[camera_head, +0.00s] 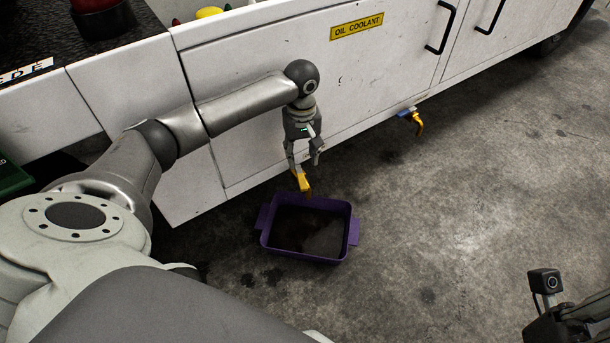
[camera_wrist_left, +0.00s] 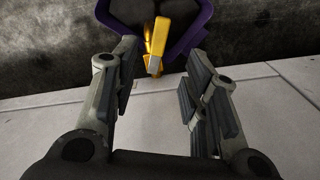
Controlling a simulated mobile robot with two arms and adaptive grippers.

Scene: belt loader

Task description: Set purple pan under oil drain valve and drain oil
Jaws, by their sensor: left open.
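The purple pan (camera_head: 268,247) sits on the floor beside the white vehicle side, under a yellow valve (camera_head: 303,182). Dark liquid or staining covers part of its bottom. In the left wrist view the pan (camera_wrist_left: 200,22) is partly cut off by the top edge, with the yellow valve (camera_wrist_left: 157,42) in front of it. My left gripper (camera_head: 305,160) is open, just above the yellow valve; its fingers (camera_wrist_left: 158,88) stand either side of the valve line and hold nothing. I cannot tell whether they touch the valve. My right gripper is not clearly in view.
A second yellow valve with a blue part (camera_head: 415,120) hangs under the vehicle's edge to the right.

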